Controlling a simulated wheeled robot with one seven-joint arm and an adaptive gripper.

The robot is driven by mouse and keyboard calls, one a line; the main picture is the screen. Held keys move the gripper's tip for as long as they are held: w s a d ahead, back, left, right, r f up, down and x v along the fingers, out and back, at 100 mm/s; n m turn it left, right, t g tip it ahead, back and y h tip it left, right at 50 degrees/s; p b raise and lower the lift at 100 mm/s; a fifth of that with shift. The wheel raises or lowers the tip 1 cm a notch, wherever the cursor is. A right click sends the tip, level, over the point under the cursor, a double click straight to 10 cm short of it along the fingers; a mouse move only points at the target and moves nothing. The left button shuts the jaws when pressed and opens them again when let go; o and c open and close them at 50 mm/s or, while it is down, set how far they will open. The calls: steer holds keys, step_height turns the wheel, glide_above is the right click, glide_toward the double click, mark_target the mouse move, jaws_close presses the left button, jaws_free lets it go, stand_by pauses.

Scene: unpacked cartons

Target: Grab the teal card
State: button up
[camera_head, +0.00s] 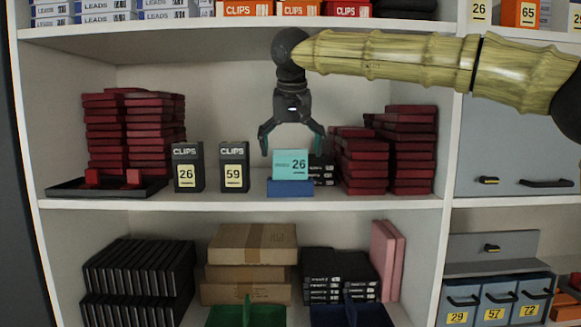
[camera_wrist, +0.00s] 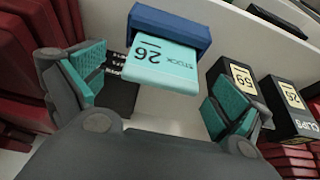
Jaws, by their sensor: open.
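The teal card (camera_head: 290,163) stands in a blue holder (camera_head: 290,188) on the middle shelf, marked 26 in the head view. It also shows in the wrist view (camera_wrist: 160,68), with its blue holder (camera_wrist: 170,28) behind it. My gripper (camera_head: 291,146) is above the card in the head view, its fingers spread to either side. In the wrist view my gripper (camera_wrist: 160,95) has its teal pads apart, with the card between and beyond them. Nothing is held. I cannot tell whether a pad touches the card.
Black CLIPS boxes marked 26 (camera_head: 187,167) and 59 (camera_head: 234,167) stand left of the card. Red stacks (camera_head: 362,160) and small black boxes (camera_head: 321,168) are close on the right. A black tray (camera_head: 108,188) lies far left. The shelf above (camera_head: 200,32) limits height.

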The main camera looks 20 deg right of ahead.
mark_target(290, 178)
steer(key=p+x, duration=0.2)
steer(key=x, duration=0.1)
steer(key=shift+w+f, duration=0.1)
steer(key=shift+w, duration=0.25)
steer(key=shift+w+f+p, duration=0.2)
steer(key=shift+f+p, duration=0.2)
steer(key=shift+f, duration=0.25)
steer(key=c, duration=1)
